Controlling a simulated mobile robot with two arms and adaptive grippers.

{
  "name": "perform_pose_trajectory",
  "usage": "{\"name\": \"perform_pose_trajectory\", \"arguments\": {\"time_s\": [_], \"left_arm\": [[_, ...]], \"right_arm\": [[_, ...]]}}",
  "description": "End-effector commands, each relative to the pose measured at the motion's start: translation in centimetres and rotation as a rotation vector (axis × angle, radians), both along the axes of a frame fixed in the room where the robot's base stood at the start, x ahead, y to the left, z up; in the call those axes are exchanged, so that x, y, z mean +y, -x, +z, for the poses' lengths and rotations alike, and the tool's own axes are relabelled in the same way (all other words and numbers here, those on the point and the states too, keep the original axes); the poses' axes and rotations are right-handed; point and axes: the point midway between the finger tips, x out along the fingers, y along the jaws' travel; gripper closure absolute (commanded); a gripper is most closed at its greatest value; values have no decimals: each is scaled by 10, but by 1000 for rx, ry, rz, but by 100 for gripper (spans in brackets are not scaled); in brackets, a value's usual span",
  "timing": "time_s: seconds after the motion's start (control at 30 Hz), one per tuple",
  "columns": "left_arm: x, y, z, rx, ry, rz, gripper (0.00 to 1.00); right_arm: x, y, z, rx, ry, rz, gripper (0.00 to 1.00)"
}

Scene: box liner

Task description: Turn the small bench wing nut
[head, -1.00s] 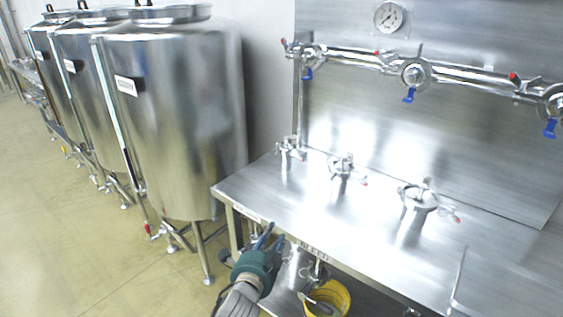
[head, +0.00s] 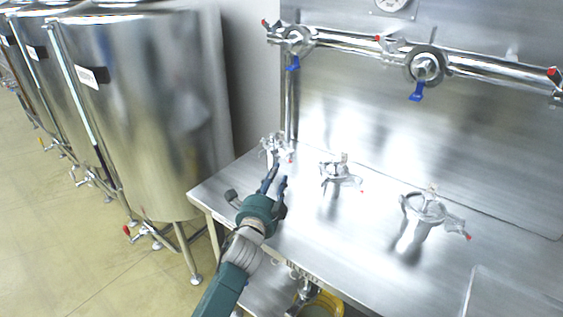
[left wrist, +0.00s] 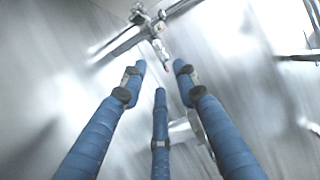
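Three clamp fittings with wing nuts stand on the steel bench (head: 312,222). The smallest fitting (head: 271,145) is at the left rear, with a red-tipped handle; the middle fitting (head: 340,175) and the largest fitting (head: 424,207) stand to its right. My left gripper (head: 275,182) is above the bench's left part, just in front of the smallest fitting and apart from it. In the left wrist view, the blue fingers (left wrist: 161,72) are spread and empty, and a fitting (left wrist: 150,22) shows beyond their tips. Its wing nut is too blurred to make out. My right gripper does not show.
A pipe (head: 350,41) with red- and blue-handled valves runs along the steel back panel. Large steel tanks (head: 150,120) stand on the left. A yellow bucket (head: 328,303) sits below the bench. The bench's front middle is clear.

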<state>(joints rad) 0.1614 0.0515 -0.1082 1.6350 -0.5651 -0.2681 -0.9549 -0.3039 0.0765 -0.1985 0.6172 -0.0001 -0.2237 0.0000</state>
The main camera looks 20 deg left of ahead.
Motion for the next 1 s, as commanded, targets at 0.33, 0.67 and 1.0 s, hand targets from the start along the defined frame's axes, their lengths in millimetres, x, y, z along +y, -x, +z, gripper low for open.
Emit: {"name": "perform_pose_trajectory", "arguments": {"time_s": [0.33, 0.67, 1.0], "left_arm": [[3, -59, 0, 1, 2, 2, 70], [3, -70, 0, 1, 1, 0, 70], [3, -70, 0, 1, 1, 1, 100]], "right_arm": [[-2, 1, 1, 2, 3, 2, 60], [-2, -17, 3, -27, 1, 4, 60], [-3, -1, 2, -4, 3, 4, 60]]}}
